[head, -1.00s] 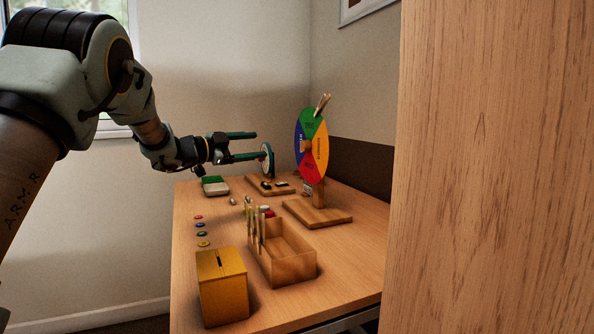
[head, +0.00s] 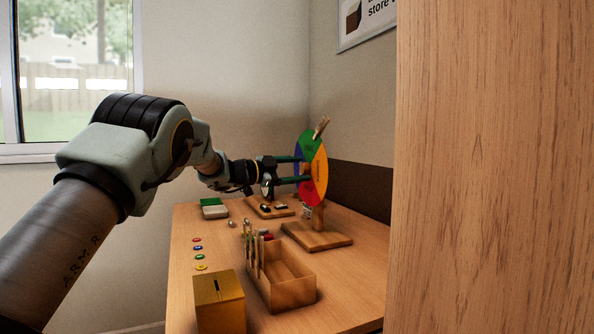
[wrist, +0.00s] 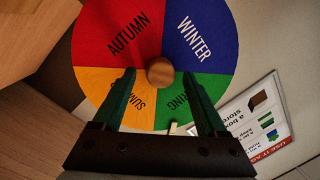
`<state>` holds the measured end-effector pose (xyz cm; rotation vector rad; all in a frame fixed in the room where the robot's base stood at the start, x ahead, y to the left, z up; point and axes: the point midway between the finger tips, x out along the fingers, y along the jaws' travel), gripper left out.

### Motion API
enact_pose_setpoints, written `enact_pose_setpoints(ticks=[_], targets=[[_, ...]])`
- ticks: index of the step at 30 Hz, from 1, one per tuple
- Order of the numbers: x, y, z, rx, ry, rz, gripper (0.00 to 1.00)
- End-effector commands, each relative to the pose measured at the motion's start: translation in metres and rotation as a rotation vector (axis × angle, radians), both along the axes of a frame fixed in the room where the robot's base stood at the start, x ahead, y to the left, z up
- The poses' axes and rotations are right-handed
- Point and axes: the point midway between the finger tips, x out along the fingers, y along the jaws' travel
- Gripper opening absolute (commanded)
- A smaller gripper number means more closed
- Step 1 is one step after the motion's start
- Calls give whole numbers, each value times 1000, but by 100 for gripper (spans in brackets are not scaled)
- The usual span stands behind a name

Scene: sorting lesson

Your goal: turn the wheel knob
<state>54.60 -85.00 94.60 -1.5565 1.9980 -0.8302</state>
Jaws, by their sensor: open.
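The season wheel (head: 318,184) stands upright on a wooden stand (head: 318,236) at the back right of the table in the head view. In the wrist view the wheel (wrist: 110,25) shows red, blue, yellow and green quarters with season names. The round wooden wheel knob (wrist: 160,71) is at its centre. My gripper (head: 301,169) is at the wheel's face. In the wrist view my gripper (wrist: 160,76) is open, one finger on each side below the knob, with nothing held. Whether the fingers touch the wheel, I cannot tell.
A wooden tray (head: 300,297) with upright sticks and a yellow slotted box (head: 220,303) stand at the front of the table (head: 352,287). Several coloured discs (head: 199,257) lie at the left. A large wooden panel (head: 490,170) fills the right side.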

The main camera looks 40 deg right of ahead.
Motion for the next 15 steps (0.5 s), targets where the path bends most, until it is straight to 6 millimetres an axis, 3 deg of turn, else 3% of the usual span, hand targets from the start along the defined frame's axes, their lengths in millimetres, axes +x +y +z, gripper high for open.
enact_pose_setpoints(ticks=[7, 15], targets=[[0, -1, 0, 0, 0, 0, 75], [0, 0, 0, 0, 0, 0, 45]])
